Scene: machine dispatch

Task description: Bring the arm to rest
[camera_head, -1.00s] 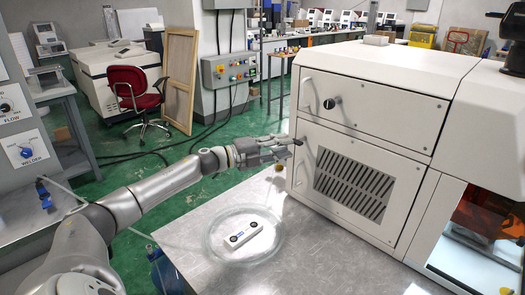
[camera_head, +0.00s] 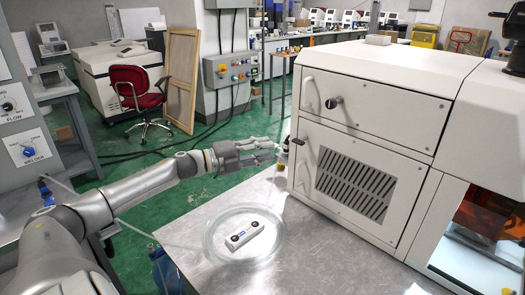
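My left arm reaches in from the left in the head view, over the far left edge of the metal table (camera_head: 310,262). Its gripper (camera_head: 276,150) points right, toward the front of the white machine (camera_head: 375,115), and is a little short of its handle. The two fingers look spread apart, with nothing visible between them. My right gripper is not in view.
A small white block with two dark round ends (camera_head: 244,235) lies within a clear round dish (camera_head: 214,254) on the table, below the gripper. A red chair (camera_head: 137,88) and a control box (camera_head: 231,68) stand behind. Green floor is open left of the table.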

